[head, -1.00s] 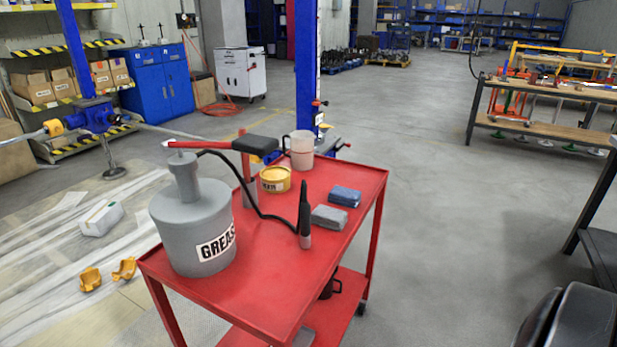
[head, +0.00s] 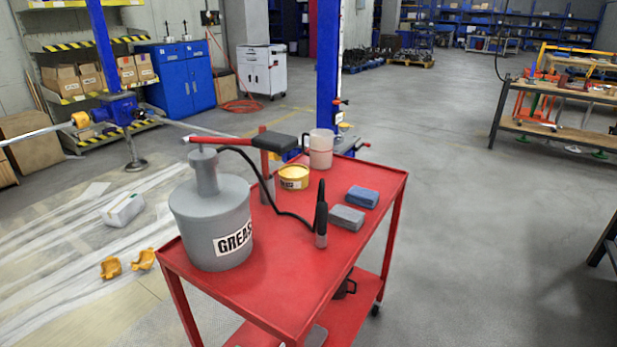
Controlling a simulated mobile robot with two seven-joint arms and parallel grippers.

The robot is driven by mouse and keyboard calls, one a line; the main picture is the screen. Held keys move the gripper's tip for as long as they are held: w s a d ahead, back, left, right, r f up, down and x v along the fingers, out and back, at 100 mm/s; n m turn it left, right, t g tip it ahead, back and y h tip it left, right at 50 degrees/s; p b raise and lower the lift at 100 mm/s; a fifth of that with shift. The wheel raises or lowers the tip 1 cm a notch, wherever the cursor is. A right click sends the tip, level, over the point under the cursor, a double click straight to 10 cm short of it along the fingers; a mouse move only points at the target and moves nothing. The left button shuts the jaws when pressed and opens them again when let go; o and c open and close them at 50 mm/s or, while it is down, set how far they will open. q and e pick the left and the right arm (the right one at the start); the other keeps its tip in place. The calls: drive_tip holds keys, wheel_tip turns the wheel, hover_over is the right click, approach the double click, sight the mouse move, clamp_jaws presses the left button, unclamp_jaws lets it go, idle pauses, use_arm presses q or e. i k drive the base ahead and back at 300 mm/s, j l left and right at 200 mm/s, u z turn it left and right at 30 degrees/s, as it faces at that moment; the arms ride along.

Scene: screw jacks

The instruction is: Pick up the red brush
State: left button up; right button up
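I cannot clearly make out a red brush. A thin red upright piece (head: 264,160) with a grey lower end stands on the red cart behind the grease can's lever; it is partly hidden, and I cannot tell if it is the brush. Neither of my grippers shows in the head view.
The red cart (head: 275,290) carries a grey grease can (head: 208,225) with hose and black nozzle handle (head: 321,212), a yellow tin (head: 293,177), a pale jug (head: 320,150), a grey block (head: 346,217) and a blue block (head: 362,196). Floor right of the cart is clear.

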sight(264, 162)
drive_tip(key=i+j+z, duration=0.3)
drive_tip(key=j+z, duration=0.2)
drive_tip(key=j, duration=0.2)
drive_tip(key=i+j+z, duration=0.2)
drive_tip(key=j+z, duration=0.25)
drive_tip(key=j, duration=0.35)
drive_tip(key=j+z, duration=0.5)
drive_tip(key=j, duration=0.35)
drive_tip(key=j+z, duration=0.5)
drive_tip(key=j, duration=0.35)
drive_tip(key=k+j+z, duration=0.3)
drive_tip(key=j+z, duration=0.2)
drive_tip(key=j, duration=0.3)
